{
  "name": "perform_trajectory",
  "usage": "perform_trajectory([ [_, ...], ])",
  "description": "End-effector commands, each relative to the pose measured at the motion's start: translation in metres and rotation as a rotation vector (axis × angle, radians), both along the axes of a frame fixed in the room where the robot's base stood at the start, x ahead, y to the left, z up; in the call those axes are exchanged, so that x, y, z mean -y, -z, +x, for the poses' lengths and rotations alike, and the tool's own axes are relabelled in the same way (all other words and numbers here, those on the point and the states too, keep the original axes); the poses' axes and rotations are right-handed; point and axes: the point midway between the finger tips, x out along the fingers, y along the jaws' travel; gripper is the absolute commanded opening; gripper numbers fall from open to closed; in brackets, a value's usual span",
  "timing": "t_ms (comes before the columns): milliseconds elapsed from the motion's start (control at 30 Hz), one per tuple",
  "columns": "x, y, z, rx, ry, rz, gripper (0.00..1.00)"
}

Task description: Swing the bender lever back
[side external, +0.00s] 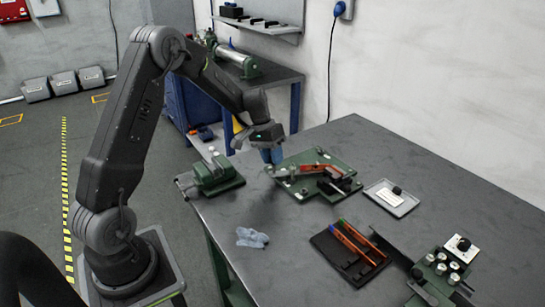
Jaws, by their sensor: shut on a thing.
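The bender (308,189) is a green plate with dark and metal fittings, lying on the dark table. An orange-red bar, apparently the bender lever (320,168), runs across the plate's upper part toward its left side. My gripper (271,158), with blue fingertips, points down at the plate's upper left edge, by the left end of the lever. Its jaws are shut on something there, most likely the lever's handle. The fingers hide the gripped part.
A green vise (213,176) stands left of the bender at the table edge. A grey tray (390,198), a black tray (347,256) with orange-handled tools, a crumpled blue cloth (252,238) and a knobbed green device (438,272) lie around. The right rear table is clear.

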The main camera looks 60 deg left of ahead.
Motion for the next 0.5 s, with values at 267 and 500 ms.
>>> perform_trajectory([
  [267, -0.009, 0.0, 0.005, 0.001, 0.054, 0.0, 0.0],
  [500, -0.024, 0.0, 0.016, 0.001, 0.158, -0.001, 0.0],
])
